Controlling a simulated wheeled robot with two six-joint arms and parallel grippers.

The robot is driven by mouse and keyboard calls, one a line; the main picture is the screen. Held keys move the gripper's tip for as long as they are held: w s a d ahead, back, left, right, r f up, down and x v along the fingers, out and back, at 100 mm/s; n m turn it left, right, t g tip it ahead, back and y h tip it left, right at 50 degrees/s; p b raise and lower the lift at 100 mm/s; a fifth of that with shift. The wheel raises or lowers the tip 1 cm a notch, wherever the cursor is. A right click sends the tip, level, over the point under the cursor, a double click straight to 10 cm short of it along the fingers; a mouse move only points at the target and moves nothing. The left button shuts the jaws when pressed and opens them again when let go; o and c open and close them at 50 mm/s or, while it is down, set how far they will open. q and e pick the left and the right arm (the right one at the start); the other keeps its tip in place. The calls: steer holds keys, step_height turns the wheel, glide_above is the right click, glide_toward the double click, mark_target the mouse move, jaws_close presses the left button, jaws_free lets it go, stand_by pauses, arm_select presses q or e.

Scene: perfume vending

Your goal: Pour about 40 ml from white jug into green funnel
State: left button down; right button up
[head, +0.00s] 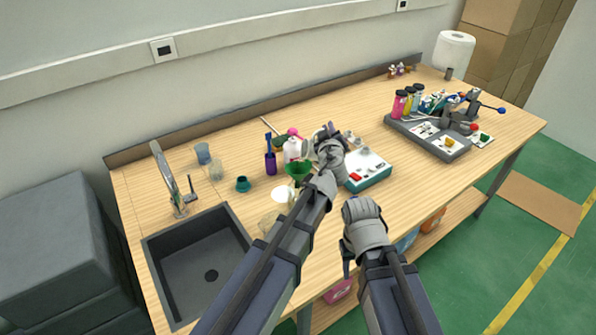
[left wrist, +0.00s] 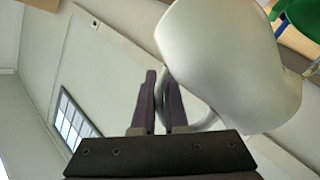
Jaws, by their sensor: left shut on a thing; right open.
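The white jug (left wrist: 225,55) fills much of the left wrist view. My left gripper (left wrist: 168,105) is shut on its handle. In the head view my left gripper (head: 325,135) is raised over the middle of the table, and the jug (head: 309,148) is mostly hidden beside it. The green funnel (head: 298,169) is just below and left of the jug in the head view; part of it shows at the top right of the left wrist view (left wrist: 302,17). The jug's contents and any stream cannot be seen. My right gripper (head: 348,262) is open and empty at the table's front edge.
A sink (head: 210,275) with a tap (head: 170,180) is at the left. A purple holder (head: 270,163), teal cup (head: 242,184) and pink-capped bottle (head: 292,148) stand near the funnel. A white-topped teal box (head: 368,172) is to the right. A grey tray (head: 450,150) holds bottles farther right.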

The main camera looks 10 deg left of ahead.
steer(key=shift+s+d, duration=0.1)
steer(key=shift+d, duration=0.2)
stand_by(0.4)
arm_select(q)
steer(key=shift+a+n, duration=0.2)
steer(key=shift+n, duration=0.1)
arm_select(e)
steer(key=shift+s+d+f, duration=0.1)
steer(key=shift+d+f, duration=0.1)
steer(key=shift+d, duration=0.15)
